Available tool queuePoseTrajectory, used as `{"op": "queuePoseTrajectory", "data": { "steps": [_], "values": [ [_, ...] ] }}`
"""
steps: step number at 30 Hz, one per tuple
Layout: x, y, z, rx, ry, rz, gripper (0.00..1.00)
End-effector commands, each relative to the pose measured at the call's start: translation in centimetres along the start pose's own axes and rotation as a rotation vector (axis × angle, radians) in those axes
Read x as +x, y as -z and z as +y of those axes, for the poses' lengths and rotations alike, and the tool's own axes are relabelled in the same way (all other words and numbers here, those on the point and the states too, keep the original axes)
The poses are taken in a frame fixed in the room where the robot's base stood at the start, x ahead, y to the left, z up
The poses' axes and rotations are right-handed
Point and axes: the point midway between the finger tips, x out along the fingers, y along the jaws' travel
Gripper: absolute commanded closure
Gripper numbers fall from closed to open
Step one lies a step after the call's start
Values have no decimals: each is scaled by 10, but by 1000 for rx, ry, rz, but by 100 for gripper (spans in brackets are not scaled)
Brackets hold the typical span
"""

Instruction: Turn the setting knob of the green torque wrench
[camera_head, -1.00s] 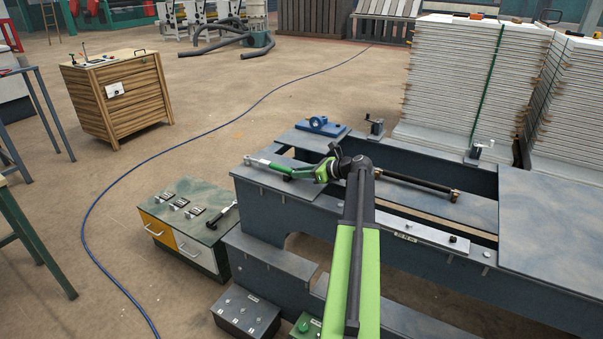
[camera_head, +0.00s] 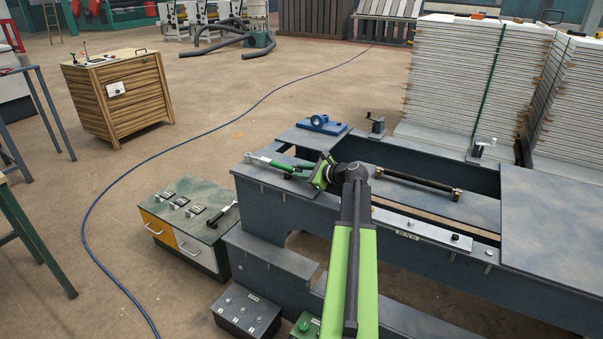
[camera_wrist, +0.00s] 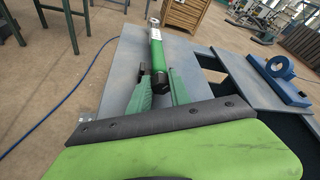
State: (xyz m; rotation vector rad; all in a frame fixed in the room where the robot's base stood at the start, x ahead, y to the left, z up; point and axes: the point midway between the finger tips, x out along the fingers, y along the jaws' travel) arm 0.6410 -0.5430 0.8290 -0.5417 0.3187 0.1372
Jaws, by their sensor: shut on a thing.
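The green torque wrench (camera_head: 270,162) lies on the left end of the grey-blue bench, its bright metal head toward the left. In the wrist view the wrench (camera_wrist: 157,50) points away from me, with a pale label on its green tube. Its black setting knob (camera_wrist: 160,79) is at the near end, between the green fingers of my gripper (camera_wrist: 159,86). My gripper (camera_head: 303,171) is shut on the knob end. The exact contact of the fingers is partly hidden by perspective.
A blue block with a ring (camera_head: 320,124) stands on the bench's far edge, also in the wrist view (camera_wrist: 281,75). A black bar (camera_head: 420,181) lies right of my wrist. Small crank devices (camera_head: 376,126) stand behind. A drawer cabinet (camera_head: 185,220) stands at the left.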

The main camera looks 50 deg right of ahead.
Motion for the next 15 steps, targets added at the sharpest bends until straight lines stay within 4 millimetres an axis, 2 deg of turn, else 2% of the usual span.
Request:
{"op": "queuePoseTrajectory", "data": {
  "steps": [6, 15],
  "values": [
    [0, 1, 4, -91, 34, 2, 100],
    [1, 0, 3, -138, 52, 1, 100]
  ]
}}
